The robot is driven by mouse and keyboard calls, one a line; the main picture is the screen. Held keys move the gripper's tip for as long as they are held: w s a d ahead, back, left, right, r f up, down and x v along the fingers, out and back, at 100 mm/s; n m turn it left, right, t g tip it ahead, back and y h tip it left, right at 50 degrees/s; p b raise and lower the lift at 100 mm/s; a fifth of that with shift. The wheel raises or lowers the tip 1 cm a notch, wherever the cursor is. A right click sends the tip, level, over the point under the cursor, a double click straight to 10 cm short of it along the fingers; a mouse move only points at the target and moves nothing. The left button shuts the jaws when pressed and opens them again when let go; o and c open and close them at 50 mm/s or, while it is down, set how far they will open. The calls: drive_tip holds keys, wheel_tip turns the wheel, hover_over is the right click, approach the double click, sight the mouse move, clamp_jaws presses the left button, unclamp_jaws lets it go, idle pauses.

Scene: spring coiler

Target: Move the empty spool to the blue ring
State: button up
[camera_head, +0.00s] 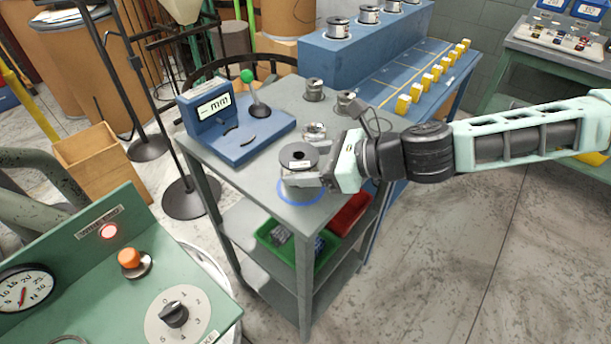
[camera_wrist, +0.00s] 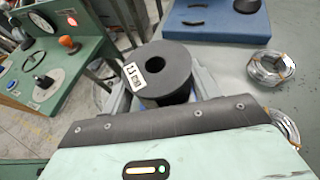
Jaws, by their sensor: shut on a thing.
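The empty spool (camera_head: 299,156) is a dark grey cylinder with a centre hole and a small white label. My gripper (camera_head: 308,180) is shut on it from the right, with fingers on either side. The spool is upright, at the front corner of the grey table. The blue ring (camera_head: 284,197) is marked on the tabletop under the spool, and only part of its outline shows. Whether the spool touches the table I cannot tell.
A blue gauge with a green-knobbed lever (camera_head: 248,128) stands on the grey table (camera_head: 245,175). Wire coils (camera_head: 314,131) lie close behind the spool, with more coils (camera_head: 314,90) farther back. Green (camera_head: 284,252) and red (camera_head: 350,214) bins sit on the shelf below. The table's front edge is close.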

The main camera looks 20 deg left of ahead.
drive_tip(key=shift+f, duration=1.7)
drive_tip(key=shift+f, duration=0.1)
drive_tip(key=o, duration=1)
drive_tip(key=shift+o, duration=0.2)
